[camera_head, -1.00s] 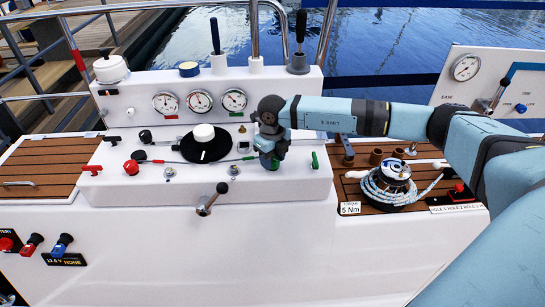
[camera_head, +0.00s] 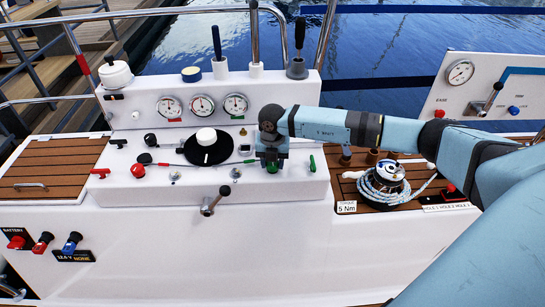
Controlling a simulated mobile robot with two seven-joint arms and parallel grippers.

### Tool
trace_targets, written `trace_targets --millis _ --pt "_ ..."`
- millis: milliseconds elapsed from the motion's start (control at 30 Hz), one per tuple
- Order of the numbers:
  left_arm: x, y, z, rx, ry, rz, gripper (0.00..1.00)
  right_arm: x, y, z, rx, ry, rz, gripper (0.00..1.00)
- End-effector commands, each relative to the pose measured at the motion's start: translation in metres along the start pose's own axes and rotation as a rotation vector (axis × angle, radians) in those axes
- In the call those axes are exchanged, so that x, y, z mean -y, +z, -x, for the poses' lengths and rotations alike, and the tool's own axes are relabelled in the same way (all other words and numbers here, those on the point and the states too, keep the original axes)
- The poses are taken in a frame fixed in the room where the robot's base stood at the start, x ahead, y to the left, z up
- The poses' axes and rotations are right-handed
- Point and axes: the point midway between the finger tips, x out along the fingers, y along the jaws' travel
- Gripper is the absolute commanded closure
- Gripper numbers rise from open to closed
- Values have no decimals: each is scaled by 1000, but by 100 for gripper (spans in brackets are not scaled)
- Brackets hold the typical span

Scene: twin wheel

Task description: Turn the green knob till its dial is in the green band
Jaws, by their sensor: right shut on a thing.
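Three round dials sit on the upright panel: a left dial (camera_head: 170,107), a middle dial (camera_head: 202,105) and a right dial (camera_head: 236,104). The right dial has a green strip (camera_head: 238,117) under it, and the left one has a red strip. The needles are too small to read surely against any band. My left gripper is not in view.
A black disc with a white knob (camera_head: 206,136) stands left of my gripper. A red knob (camera_head: 138,171) is further left, and a small green handle (camera_head: 312,163) is close on the right. A rope-wound winch (camera_head: 388,180) stands on the wooden deck at right.

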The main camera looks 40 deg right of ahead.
Motion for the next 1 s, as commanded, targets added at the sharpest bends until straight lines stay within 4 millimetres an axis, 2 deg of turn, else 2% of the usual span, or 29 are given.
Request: trace_targets --millis 333,900,933,967,1000 --pt "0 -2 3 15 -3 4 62 0 0 0 0 -1 -149 80" --pt "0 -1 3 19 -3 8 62 0 0 0 0 0 -178 80" --pt "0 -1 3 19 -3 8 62 0 0 0 0 0 -178 52" --pt "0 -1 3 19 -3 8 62 0 0 0 0 0 -178 46" --pt "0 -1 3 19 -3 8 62 0 0 0 0 0 -178 46"
